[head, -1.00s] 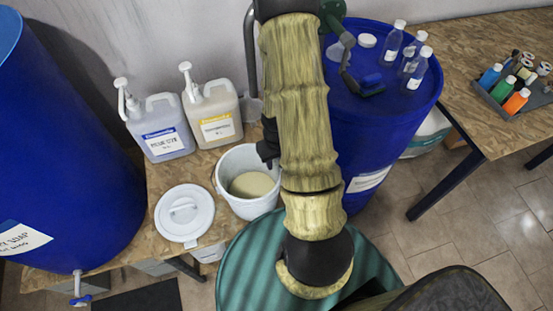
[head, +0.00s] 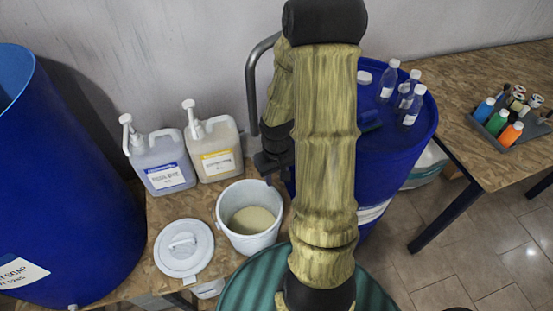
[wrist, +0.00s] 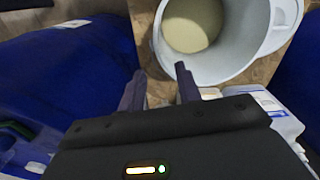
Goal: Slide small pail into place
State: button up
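The small pail (head: 238,242) is white, upright and open, with a cream-coloured content. It stands on the wooden bench, left of the blue drum with bottles. In the wrist view the pail (wrist: 232,68) is at the top, right of centre. My gripper (head: 268,166) is just behind the pail's far rim in the head view, partly hidden by my arm. In the wrist view my gripper (wrist: 160,82) has its fingers apart with nothing between them. The right fingertip is close to the pail's wall; I cannot tell whether it touches.
A white lid (head: 184,262) lies left of the pail. Two pump jugs (head: 165,172) (head: 217,148) stand behind. A large blue drum (head: 70,180) is at the left. The blue drum (head: 400,150) at the right carries bottles and stands close to my arm.

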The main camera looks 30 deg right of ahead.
notch_tip(320, 180, up, 6)
jog(key=shift+r+p, duration=0.2)
jog(key=shift+p, duration=0.2)
jog(key=shift+a, duration=0.1)
jog(key=s+a+r+t, duration=0.1)
jog(key=s+a+r, duration=0.1)
jog(key=a, duration=0.3)
jog(key=s+a+r+n+t, duration=0.1)
jog(key=a+r, duration=0.3)
jog(key=a, duration=0.2)
jog(key=shift+s+a+r+t, duration=0.3)
jog(key=shift+s+r, duration=0.05)
